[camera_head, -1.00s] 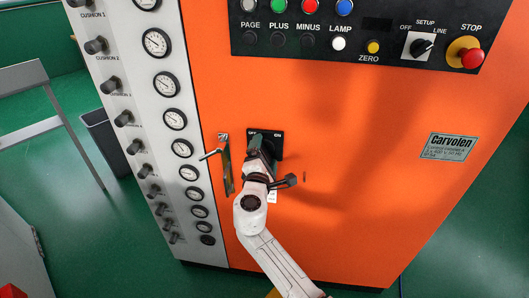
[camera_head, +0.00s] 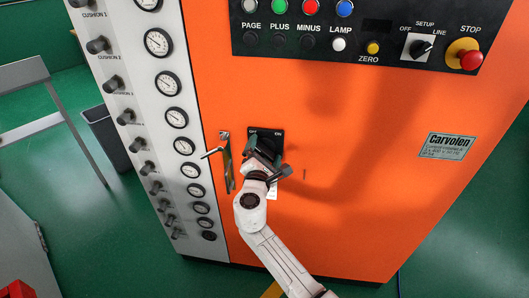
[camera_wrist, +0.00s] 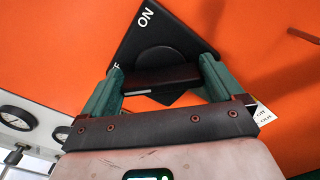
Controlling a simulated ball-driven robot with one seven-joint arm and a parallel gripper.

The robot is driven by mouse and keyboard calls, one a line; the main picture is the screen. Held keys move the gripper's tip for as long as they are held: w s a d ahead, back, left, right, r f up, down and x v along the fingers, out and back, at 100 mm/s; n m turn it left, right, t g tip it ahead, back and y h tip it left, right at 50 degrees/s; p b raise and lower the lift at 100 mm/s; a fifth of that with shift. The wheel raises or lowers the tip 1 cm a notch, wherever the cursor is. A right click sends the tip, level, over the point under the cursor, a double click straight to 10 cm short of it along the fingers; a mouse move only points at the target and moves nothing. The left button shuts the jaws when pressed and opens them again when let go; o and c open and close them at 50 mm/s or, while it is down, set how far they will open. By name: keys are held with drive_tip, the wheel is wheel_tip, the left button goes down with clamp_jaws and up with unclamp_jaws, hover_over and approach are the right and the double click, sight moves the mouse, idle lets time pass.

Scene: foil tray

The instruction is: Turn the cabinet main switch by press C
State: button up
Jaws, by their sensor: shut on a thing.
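The cabinet main switch is a black square plate (camera_head: 277,137) on the orange cabinet front, with small white lettering along its top. In the wrist view the plate (camera_wrist: 165,30) looks rotated, with "ON" readable near its top corner and a round black hub. My gripper (camera_head: 262,158) is at the switch, its fingers on either side of the dark bar-shaped switch handle (camera_wrist: 160,78) and shut on it. In the head view my gripper covers the handle and the plate's lower left, so the handle's angle is hard to read there.
A metal door lever (camera_head: 223,155) sticks out just left of the switch. Several gauges (camera_head: 174,117) and knobs line the pale panel further left. The button panel (camera_head: 310,42) with a red stop button (camera_head: 471,58) is above.

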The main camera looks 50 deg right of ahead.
drive_tip(key=shift+f, duration=0.1)
drive_tip(key=o, duration=0.7)
drive_tip(key=b+v, duration=0.1)
drive_tip(key=v, duration=1)
drive_tip(key=shift+w, duration=0.1)
drive_tip(key=s+d+f+m+g+y, duration=0.2)
drive_tip(key=s+f+m+g+y, duration=0.4)
drive_tip(key=s+f+m, duration=0.75)
drive_tip(key=s+a+f+m+g+y, duration=0.1)
drive_tip(key=s+a+y, duration=0.2)
drive_tip(key=s, duration=0.2)
drive_tip(key=s+a+f+m+g+y, duration=0.1)
drive_tip(key=s+a+y, duration=0.1)
drive_tip(key=s+a, duration=0.2)
drive_tip(key=s+a+f+m+g+y, duration=0.1)
drive_tip(key=s+a+y, duration=0.2)
drive_tip(key=s, duration=0.3)
drive_tip(key=shift+a+f+y, duration=0.25)
drive_tip(key=shift+f+y, duration=0.05)
drive_tip(key=shift+f, duration=0.1)
